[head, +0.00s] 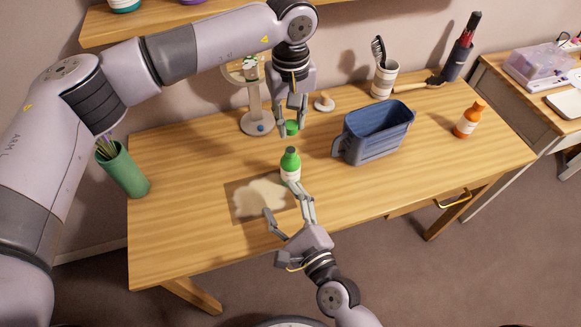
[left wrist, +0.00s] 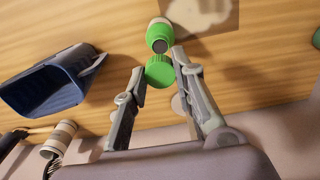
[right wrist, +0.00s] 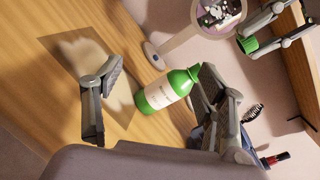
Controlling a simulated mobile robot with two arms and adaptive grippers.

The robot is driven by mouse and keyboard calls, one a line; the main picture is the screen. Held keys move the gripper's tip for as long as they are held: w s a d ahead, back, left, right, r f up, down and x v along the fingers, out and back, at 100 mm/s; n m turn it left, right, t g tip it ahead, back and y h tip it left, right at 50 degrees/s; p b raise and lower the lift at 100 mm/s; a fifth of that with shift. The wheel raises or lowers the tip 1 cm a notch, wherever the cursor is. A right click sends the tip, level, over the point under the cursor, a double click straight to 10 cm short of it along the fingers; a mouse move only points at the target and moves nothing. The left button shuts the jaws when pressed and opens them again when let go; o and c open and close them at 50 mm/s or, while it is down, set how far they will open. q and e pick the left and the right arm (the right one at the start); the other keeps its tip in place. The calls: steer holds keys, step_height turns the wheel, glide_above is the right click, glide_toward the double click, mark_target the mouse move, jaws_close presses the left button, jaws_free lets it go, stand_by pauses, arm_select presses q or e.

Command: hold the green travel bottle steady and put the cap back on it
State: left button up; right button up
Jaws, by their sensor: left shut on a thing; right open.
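The green travel bottle (head: 290,168) stands upright on the table, with a white label and an uncapped neck. Its dark open mouth shows in the left wrist view (left wrist: 159,40). My left gripper (head: 291,130) is shut on the green cap (head: 292,128), holding it above and behind the bottle. The cap is between the fingertips in the left wrist view (left wrist: 159,72). My right gripper (head: 282,197) is open in front of the bottle. In the right wrist view the bottle (right wrist: 167,90) appears between the spread fingers, nearer the right-hand finger; I cannot tell whether they touch.
A patterned mat (head: 236,208) lies left of the bottle. A blue bin (head: 374,134) stands to the right, with an orange bottle (head: 469,119) beyond it. A round mirror on a stand (head: 256,110) is behind. A green pencil cup (head: 124,171) stands at the left edge.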

mark_target(292, 172)
steer(key=m+h, duration=0.1)
steer(key=m, duration=0.2)
steer(key=d+f+m+t+h, duration=0.1)
steer(key=m+h, duration=0.1)
steer(key=m, duration=0.1)
steer(key=w+d+f+m+t+h, duration=0.1)
steer(key=m, duration=0.2)
steer(key=shift+d+m, duration=0.2)
steer(key=shift+m, duration=0.2)
steer(key=shift+d+f+m+h, duration=0.25)
steer(key=shift+m+h, duration=0.15)
steer(key=shift+m, duration=0.1)
steer(key=shift+d+f+m+h, duration=0.15)
steer(key=shift+d+m+h, duration=0.05)
steer(key=shift+m+h, duration=0.25)
steer(key=w, duration=0.4)
steer(key=w+a, duration=0.1)
steer(key=w, duration=0.6)
steer(key=shift+w+a, duration=0.4)
steer(key=shift+c, duration=0.2)
jaws_close()
